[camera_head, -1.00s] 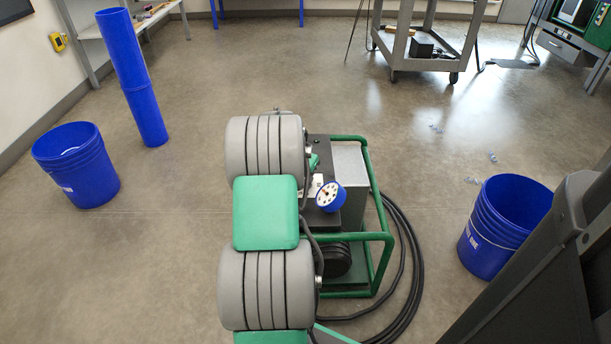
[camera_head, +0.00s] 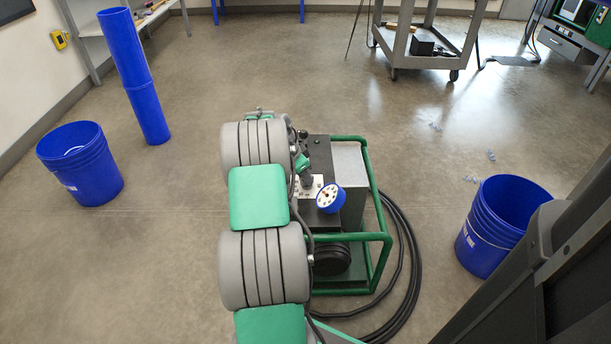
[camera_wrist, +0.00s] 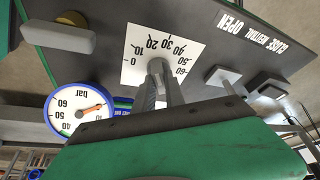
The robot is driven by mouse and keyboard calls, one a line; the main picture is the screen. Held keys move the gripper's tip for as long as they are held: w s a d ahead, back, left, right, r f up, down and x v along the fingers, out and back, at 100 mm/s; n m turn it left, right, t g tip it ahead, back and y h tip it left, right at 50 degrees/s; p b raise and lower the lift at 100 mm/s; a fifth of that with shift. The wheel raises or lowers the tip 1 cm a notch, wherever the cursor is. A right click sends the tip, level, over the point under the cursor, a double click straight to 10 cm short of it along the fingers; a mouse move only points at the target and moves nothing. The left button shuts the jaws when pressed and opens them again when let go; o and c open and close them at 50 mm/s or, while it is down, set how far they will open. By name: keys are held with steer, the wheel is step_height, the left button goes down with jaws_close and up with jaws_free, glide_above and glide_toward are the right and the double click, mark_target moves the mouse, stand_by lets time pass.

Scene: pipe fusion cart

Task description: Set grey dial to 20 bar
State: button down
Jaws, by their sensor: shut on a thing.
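The grey dial (camera_wrist: 157,68) sits on a white scale plate (camera_wrist: 135,58) printed with bar numbers, upside down in the wrist view. My gripper (camera_wrist: 164,88) is shut on the dial, with its fingers on either side of it. The dial's pointer mark is hidden, so its exact setting cannot be read. The plate also shows in the head view (camera_head: 319,188), beside my gripper (camera_head: 306,180). A blue-rimmed pressure gauge (camera_wrist: 79,112) marked bar stands beside the plate, its orange needle pointing right in the wrist view. The gauge is also in the head view (camera_head: 331,199).

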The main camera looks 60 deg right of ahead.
stand_by(0.3)
steer(key=c, duration=1.4)
jaws_free()
steer(key=p+v, duration=0.2)
steer(key=v, duration=0.5)
steer(key=shift+a+r+p, duration=0.2)
steer(key=shift+r+p, duration=0.15)
steer(key=shift+w, duration=0.15)
